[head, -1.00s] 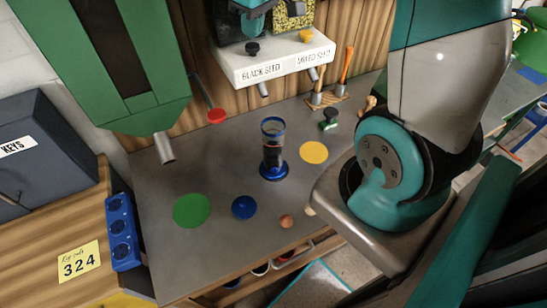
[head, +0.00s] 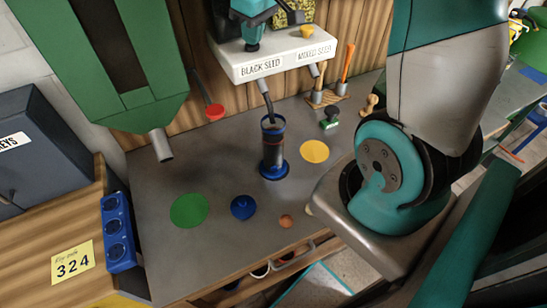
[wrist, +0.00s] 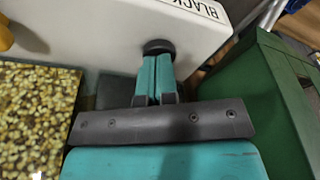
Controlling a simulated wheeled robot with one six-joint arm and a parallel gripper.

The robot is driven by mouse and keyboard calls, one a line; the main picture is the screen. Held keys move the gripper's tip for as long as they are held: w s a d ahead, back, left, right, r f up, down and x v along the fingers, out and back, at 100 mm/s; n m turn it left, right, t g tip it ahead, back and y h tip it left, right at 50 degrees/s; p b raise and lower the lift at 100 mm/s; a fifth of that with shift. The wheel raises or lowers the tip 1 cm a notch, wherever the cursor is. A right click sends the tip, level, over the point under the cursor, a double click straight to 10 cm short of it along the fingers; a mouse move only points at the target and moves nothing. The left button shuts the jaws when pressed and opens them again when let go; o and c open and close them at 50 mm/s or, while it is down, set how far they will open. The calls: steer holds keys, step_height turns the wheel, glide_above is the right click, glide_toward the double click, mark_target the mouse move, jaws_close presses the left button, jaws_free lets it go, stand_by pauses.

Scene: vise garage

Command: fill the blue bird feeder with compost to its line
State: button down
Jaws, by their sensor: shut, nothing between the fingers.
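The blue bird feeder (head: 273,158), a clear tube with a blue base, stands upright on the grey bench, open at the top. It looks dark inside; I cannot make out its line. A dark stream (head: 266,103) runs from the black seed spout (head: 262,85) into its top. My gripper (head: 252,46) is shut and empty, its tips at the black knob on the BLACK SEED dispenser (head: 240,68). In the wrist view my gripper (wrist: 157,62) touches or nearly touches the black knob (wrist: 158,47). No label naming compost is visible.
A green hopper (head: 150,104) with a metal spout (head: 162,146) hangs at the left, near a red disc (head: 215,112). A blue lid (head: 243,207), green disc (head: 189,210) and yellow disc (head: 314,151) lie on the bench. The MIXED SEED spout (head: 314,70) is right of the black one.

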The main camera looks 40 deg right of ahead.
steer(key=shift+r, duration=0.1)
steer(key=shift+w+p+v, duration=0.25)
steer(key=shift+p+v, duration=1)
steer(key=shift+v, duration=0.05)
steer(key=shift+r, duration=0.15)
steer(key=p+v, duration=0.2)
steer(key=w+p+v, duration=0.1)
steer(key=p+v, duration=0.2)
steer(key=shift+w+a+r, duration=0.1)
steer(key=shift+a+r, duration=0.1)
steer(key=shift+r, duration=0.25)
steer(key=s+a+f+n+y+b, duration=0.1)
steer(key=s+a+f+b, duration=0.1)
steer(key=s+a, duration=0.5)
steer(key=s+a+f+n+g+y+b, duration=0.1)
steer(key=s+a+f+b, duration=0.2)
steer(key=s+a+b, duration=0.2)
steer(key=s+a+f+n+g+y+b, duration=0.1)
steer(key=s+a+f+n+b, duration=0.1)
steer(key=s+a, duration=0.8)
steer(key=shift+a+f+y+b, duration=0.25)
steer(key=shift+f+y+b, duration=0.05)
steer(key=shift+b, duration=0.55)
